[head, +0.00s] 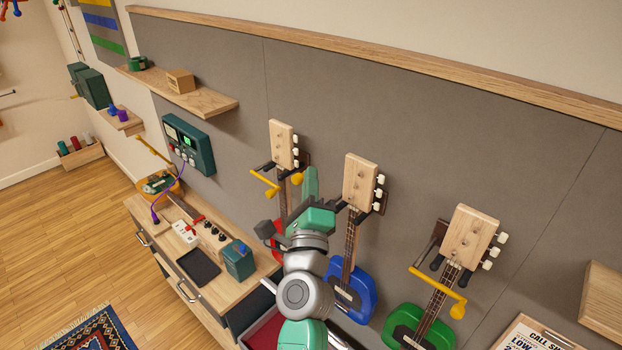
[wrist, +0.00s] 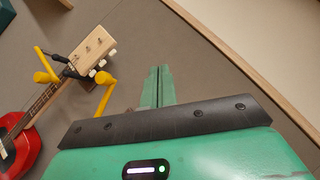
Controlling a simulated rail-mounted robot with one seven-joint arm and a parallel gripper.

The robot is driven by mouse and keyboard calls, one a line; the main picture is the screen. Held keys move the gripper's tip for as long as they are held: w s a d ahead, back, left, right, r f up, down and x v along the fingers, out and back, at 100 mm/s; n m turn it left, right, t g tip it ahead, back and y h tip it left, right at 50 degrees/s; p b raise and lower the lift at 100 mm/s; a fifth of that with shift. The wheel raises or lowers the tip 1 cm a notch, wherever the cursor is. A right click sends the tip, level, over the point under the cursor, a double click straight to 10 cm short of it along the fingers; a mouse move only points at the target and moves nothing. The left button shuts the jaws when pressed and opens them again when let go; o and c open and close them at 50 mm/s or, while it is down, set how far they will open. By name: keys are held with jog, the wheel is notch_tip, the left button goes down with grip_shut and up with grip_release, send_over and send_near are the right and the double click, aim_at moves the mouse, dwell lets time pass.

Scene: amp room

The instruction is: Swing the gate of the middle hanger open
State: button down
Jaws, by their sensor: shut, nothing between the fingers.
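The middle hanger (head: 379,202) holds the blue guitar (head: 350,291) by its pale headstock (head: 361,182). No yellow bar crosses the front of this neck. A yellow knobbed piece (head: 297,179) shows just left of my gripper (head: 310,170); it seems to be the middle hanger's gate, standing out to the left. It also shows in the wrist view (wrist: 105,90), left of my fingers (wrist: 160,72). My gripper is shut and empty, pointing up between the left and middle headstocks. It hides where the yellow piece joins its hanger. Contact between them cannot be told.
The left hanger's yellow gate (head: 264,182) is by the red guitar (wrist: 18,142). The right hanger's gate (head: 438,290) crosses the green guitar's neck (head: 437,305). A workbench (head: 145,212) with a teal box (head: 239,260) stands left. The grey wall panel above is clear.

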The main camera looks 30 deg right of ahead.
jog(key=s+a, duration=0.1)
jog(key=s+r, duration=0.1)
jog(key=s, duration=0.1)
jog(key=s+a+r, duration=0.1)
jog(key=s, duration=0.1)
jog(key=shift+a, duration=0.35)
jog(key=s+a+r+n+t+y, duration=0.2)
jog(key=a+r+n, duration=0.1)
jog(key=r+n, duration=0.25)
jog(key=s+a+r+n+t+y, duration=0.1)
jog(key=a+r+n+t+y, duration=0.1)
jog(key=a+r+n, duration=0.3)
jog(key=s+a+r+n+t+y, duration=0.1)
jog(key=s+a+r+n+y, duration=0.3)
jog(key=s+a+n, duration=0.3)
jog(key=s+a+r+n+y, duration=0.4)
jog(key=s+a+r+n, duration=0.3)
jog(key=n, duration=0.4)
jog(key=shift+s+a+r+t, duration=0.2)
jog(key=shift+s+a+t, duration=0.15)
jog(key=shift+a, duration=0.55)
